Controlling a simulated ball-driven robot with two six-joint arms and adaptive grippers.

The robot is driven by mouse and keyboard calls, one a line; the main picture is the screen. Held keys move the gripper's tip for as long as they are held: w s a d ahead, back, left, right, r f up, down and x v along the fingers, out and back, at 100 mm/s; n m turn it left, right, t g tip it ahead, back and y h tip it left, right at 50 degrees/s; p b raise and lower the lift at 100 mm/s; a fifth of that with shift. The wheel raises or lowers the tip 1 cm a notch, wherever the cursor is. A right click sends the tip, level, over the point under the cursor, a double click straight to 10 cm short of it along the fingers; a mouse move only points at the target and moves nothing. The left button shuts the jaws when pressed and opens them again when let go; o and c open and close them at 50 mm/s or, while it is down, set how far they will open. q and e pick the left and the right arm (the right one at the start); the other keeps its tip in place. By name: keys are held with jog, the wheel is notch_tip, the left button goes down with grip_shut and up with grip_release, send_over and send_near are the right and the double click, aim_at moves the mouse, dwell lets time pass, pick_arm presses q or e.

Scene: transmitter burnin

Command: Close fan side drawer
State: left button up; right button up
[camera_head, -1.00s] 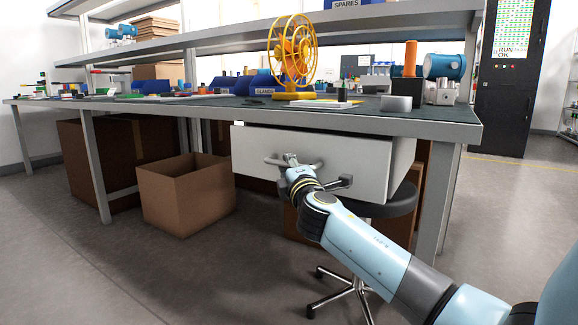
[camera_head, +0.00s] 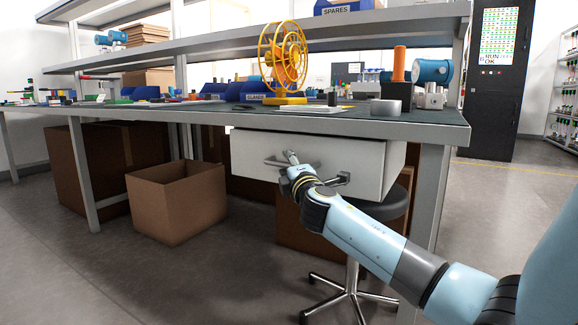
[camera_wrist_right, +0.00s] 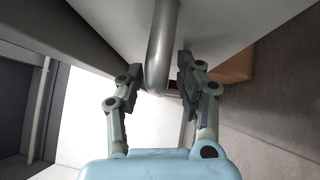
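The white drawer (camera_head: 340,158) under the workbench is pulled partly out, its side wall showing at the right. It has a grey bar handle (camera_head: 342,179) across its front. The yellow fan-like wheel (camera_head: 284,60) stands on the bench top above the drawer. My right gripper (camera_head: 289,160) is at the left part of the handle. In the right wrist view, the handle bar (camera_wrist_right: 163,45) runs between the two spread fingers of my right gripper (camera_wrist_right: 160,80), with a gap showing on the left side. My left gripper is not in view.
The workbench (camera_head: 440,132) has a leg right of the drawer. A black stool (camera_head: 392,204) stands under the drawer's right end. An open cardboard box (camera_head: 177,205) sits on the floor to the left. Floor in front is free.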

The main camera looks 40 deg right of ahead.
jog(key=v, duration=1.2)
